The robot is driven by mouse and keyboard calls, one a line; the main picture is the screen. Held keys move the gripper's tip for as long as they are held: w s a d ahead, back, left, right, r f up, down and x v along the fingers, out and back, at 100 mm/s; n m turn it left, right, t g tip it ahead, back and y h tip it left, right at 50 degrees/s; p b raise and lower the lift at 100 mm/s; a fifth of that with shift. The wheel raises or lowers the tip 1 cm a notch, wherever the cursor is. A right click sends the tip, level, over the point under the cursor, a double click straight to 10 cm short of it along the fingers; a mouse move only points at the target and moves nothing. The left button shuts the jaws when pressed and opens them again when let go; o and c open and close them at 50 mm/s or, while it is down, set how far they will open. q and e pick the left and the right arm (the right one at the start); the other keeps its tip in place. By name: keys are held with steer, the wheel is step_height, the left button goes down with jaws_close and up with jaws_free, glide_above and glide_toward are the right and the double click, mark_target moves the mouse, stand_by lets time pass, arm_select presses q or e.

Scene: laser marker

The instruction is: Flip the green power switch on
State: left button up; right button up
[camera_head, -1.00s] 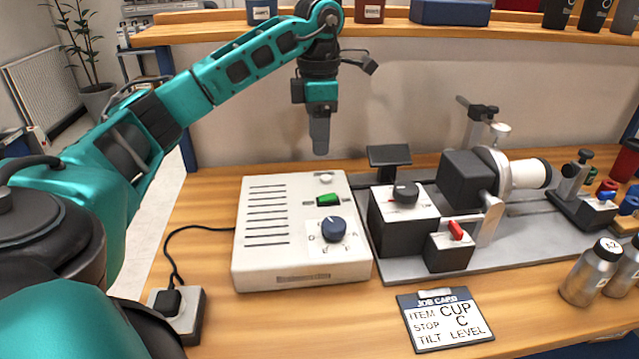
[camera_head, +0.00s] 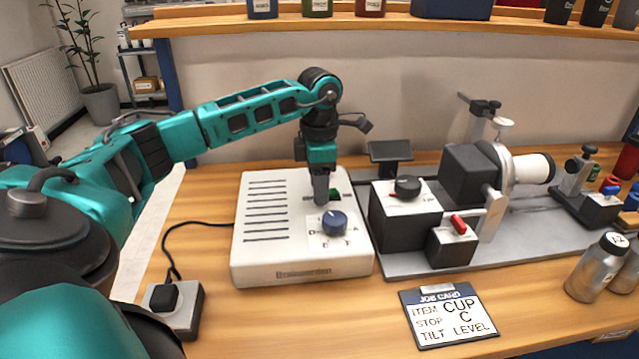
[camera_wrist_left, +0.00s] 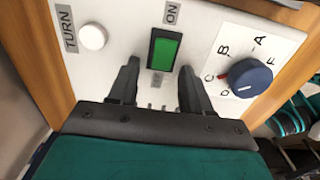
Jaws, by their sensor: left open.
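The green power switch (camera_wrist_left: 163,52) is set in the top of the white control box (camera_head: 262,262). In the left wrist view it lies just ahead of and between my two open fingers, with an ON label above it. In the head view my left gripper (camera_head: 321,201) points down over the box and hides most of the switch (camera_head: 334,192). My left gripper also shows in the left wrist view (camera_wrist_left: 160,80), open and empty. Contact with the switch cannot be told. My right gripper is not in view.
A blue dial (camera_head: 334,222) sits in front of the switch, and a white button (camera_wrist_left: 93,36) is beside it. The laser marker's black block (camera_head: 405,222) stands to the right.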

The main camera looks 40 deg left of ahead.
arm_select(q)
jaws_close()
steer(key=shift+r+p, duration=0.2)
steer(key=shift+p, duration=0.25)
steer(key=p, duration=0.1)
steer(key=g+p, duration=0.1)
steer(key=shift+w+d+r+y+p, duration=0.2)
steer(key=shift+r+y+p, duration=0.1)
steer(key=shift+y, duration=0.1)
steer(key=shift+w+d+g+y+p, duration=0.15)
steer(key=shift+g+y+p, duration=0.4)
steer(key=shift+p, duration=0.35)
steer(key=shift+w+f+g, duration=0.1)
steer(key=shift+f+g, duration=0.05)
steer(key=shift+g, duration=0.1)
steer(key=shift+f+y, duration=0.1)
steer(key=shift+y, duration=0.15)
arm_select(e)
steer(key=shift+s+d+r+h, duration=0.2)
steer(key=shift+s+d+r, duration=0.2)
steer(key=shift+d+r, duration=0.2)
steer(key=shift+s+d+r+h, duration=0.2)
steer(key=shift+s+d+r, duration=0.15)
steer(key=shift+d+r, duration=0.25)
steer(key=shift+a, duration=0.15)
